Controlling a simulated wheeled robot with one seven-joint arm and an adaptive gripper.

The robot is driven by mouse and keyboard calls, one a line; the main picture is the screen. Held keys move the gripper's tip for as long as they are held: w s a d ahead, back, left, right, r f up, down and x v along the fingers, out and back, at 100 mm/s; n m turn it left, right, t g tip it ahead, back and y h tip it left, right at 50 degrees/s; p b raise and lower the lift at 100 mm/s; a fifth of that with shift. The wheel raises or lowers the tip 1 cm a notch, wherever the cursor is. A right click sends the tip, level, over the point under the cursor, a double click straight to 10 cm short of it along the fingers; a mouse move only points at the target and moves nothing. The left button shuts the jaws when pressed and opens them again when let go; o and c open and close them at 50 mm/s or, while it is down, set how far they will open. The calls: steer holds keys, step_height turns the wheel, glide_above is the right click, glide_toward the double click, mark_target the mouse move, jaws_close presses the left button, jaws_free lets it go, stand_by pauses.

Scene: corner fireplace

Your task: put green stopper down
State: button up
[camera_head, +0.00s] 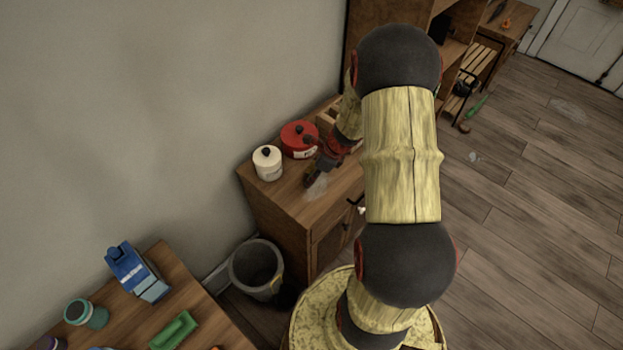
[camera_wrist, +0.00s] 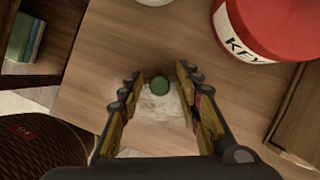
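The green stopper (camera_wrist: 160,85) is a small round dark-green piece. In the wrist view it lies between my two fingertips, over the wooden cabinet top (camera_head: 284,187), with a visible gap on each side. My gripper (camera_wrist: 159,77) is open and points down at the cabinet top. In the head view my gripper (camera_head: 315,178) is low over the cabinet's front part, and I cannot make out the stopper there. A whitish, see-through patch (camera_wrist: 157,112) shows below the stopper between the fingers; I cannot tell whether it is a mark or a clear object.
A red lidded tin (camera_head: 298,140) and a white lidded jar (camera_head: 267,163) stand close behind my gripper. A wooden box (camera_head: 329,117) is at the cabinet's back. A bin (camera_head: 256,268) stands on the floor. A nearer table holds a blue carton (camera_head: 137,272).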

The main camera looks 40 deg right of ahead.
steer(key=c, duration=0.8)
steer(key=shift+o, duration=0.2)
steer(key=shift+r, duration=0.1)
